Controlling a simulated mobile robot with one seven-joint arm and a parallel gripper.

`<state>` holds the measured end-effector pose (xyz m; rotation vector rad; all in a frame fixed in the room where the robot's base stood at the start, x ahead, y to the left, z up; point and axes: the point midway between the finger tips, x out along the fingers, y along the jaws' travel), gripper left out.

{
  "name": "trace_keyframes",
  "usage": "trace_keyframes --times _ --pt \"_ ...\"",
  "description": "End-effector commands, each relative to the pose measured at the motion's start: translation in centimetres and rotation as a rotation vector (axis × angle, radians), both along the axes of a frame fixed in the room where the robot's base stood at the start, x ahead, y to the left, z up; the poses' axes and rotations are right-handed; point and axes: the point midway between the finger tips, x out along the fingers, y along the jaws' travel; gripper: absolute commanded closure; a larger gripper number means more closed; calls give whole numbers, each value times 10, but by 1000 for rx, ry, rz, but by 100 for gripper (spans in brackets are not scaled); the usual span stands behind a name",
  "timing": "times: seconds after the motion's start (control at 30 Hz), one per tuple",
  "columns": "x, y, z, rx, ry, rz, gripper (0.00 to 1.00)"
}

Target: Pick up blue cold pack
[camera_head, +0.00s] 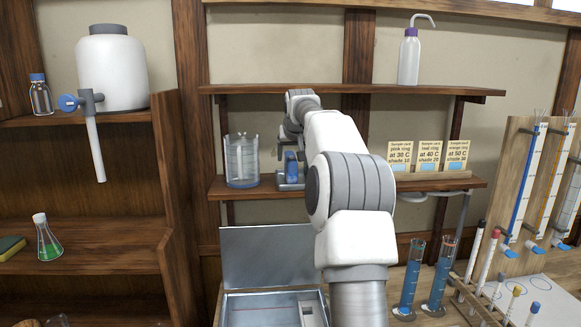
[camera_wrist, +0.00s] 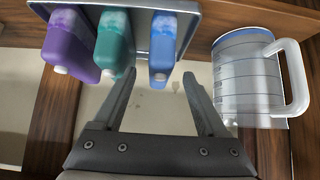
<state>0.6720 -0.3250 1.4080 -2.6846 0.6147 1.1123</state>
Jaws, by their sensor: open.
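The blue cold pack (camera_wrist: 163,45) stands in a grey rack (camera_wrist: 200,12) at the top of the wrist view. A teal pack (camera_wrist: 114,45) and a purple pack (camera_wrist: 70,45) stand beside it. My gripper (camera_wrist: 159,74) is open and empty. In the wrist view its fingertips lie on either side of the blue pack's near end, the left one close to the teal pack; contact cannot be told. In the head view the blue pack (camera_head: 291,168) shows on the middle shelf, while my arm hides the other packs.
A clear jug (camera_wrist: 245,75) with a white handle stands close to the right fingertip; it also shows in the head view (camera_head: 241,160). The upper shelf (camera_head: 270,88) runs above. Sample cards (camera_head: 428,155) stand right of my arm. An open metal box (camera_head: 268,255) lies below.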

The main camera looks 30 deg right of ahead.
Motion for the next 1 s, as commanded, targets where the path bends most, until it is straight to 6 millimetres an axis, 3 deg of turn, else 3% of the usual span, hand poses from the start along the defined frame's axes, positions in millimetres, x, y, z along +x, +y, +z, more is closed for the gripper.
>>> trace_keyframes --times 0.63,1.0 --pt "43 -20 -47 1 1 1 25" --pt "47 -22 -52 0 -1 0 27"
